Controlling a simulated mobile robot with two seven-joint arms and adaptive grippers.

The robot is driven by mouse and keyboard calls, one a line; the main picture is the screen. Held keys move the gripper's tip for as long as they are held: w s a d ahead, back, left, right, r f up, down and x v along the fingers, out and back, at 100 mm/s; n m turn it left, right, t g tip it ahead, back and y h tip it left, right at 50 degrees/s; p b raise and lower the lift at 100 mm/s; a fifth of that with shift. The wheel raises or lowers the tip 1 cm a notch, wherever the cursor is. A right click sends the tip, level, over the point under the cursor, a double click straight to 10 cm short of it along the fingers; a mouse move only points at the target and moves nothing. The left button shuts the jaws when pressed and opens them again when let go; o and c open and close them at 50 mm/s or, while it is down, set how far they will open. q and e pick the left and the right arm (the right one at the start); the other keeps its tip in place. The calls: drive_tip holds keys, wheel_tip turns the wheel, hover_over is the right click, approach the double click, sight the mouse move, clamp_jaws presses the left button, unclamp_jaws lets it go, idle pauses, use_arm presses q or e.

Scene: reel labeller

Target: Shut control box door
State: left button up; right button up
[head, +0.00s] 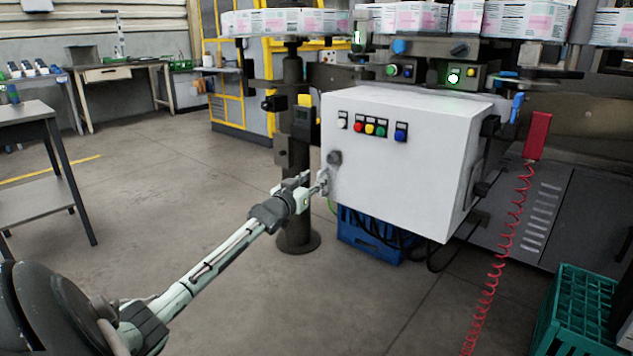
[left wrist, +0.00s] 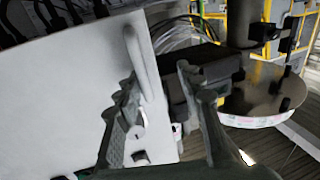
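The white control box (head: 400,150) stands at the centre of the head view, its front door (head: 385,195) carrying a row of coloured buttons and a dark round knob (head: 334,157) near the left edge. The door looks closed or nearly so; I cannot tell if a gap remains. My left gripper (head: 322,184) is at the door's lower left edge, below the knob. In the left wrist view the gripper (left wrist: 158,50) has its fingers apart, with the white panel (left wrist: 75,95) beside and partly behind the left finger. Contact is unclear. My right gripper is not in view.
A blue crate (head: 365,237) with dark cables sits beneath the box. A dark post (head: 295,215) stands just left of it. The floor at front centre is clear.

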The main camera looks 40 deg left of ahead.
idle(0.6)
use_arm(q)
drive_tip(key=shift+d, duration=0.1)
drive_tip(key=v, duration=1.2)
